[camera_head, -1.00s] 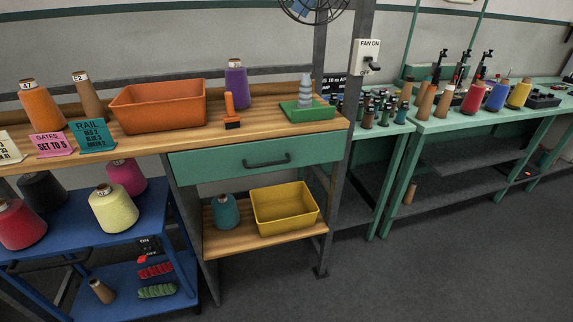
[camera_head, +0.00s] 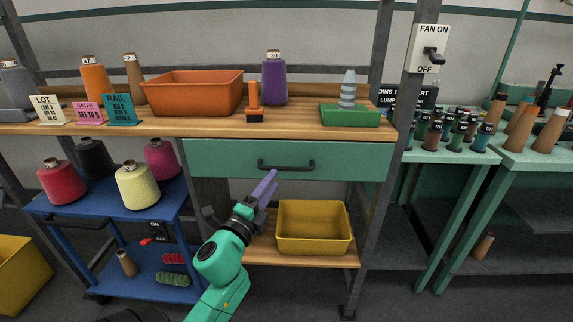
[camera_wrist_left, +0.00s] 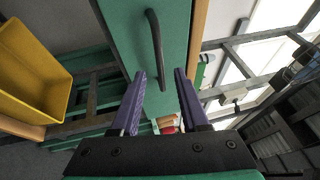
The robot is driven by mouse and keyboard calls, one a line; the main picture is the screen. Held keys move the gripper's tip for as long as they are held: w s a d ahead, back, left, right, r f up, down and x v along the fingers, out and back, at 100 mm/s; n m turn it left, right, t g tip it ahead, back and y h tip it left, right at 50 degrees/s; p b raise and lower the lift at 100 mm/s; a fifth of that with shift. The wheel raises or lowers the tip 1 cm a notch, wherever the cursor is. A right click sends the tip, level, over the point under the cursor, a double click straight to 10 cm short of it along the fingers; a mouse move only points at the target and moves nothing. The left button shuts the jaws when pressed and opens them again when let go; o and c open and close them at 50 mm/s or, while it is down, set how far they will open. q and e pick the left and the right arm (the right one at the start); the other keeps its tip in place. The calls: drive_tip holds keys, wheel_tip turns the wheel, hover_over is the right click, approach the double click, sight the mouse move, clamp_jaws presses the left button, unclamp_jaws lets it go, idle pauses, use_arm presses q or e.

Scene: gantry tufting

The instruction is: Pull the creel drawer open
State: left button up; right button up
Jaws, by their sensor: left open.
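The creel drawer (camera_head: 340,160) is a green front under the wooden bench top and looks shut. Its dark bar handle (camera_head: 286,166) is at the middle of the front. My left gripper (camera_head: 267,187), with purple fingers, is open and empty just below and left of the handle. My right gripper is not in view.
The bench top (camera_head: 300,122) holds an orange bin (camera_head: 193,95), a purple cone (camera_head: 274,80) and a green peg base (camera_head: 350,116). A yellow bin (camera_head: 313,230) sits on the shelf below. A blue cart (camera_head: 160,197) with yarn cones stands left.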

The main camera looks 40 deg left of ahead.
sight(283, 169)
use_arm(q)
drive_tip(key=x, duration=0.6)
drive_tip(key=shift+w+a+p, duration=0.1)
drive_tip(key=shift+w+p, duration=0.25)
clamp_jaws()
idle(0.9)
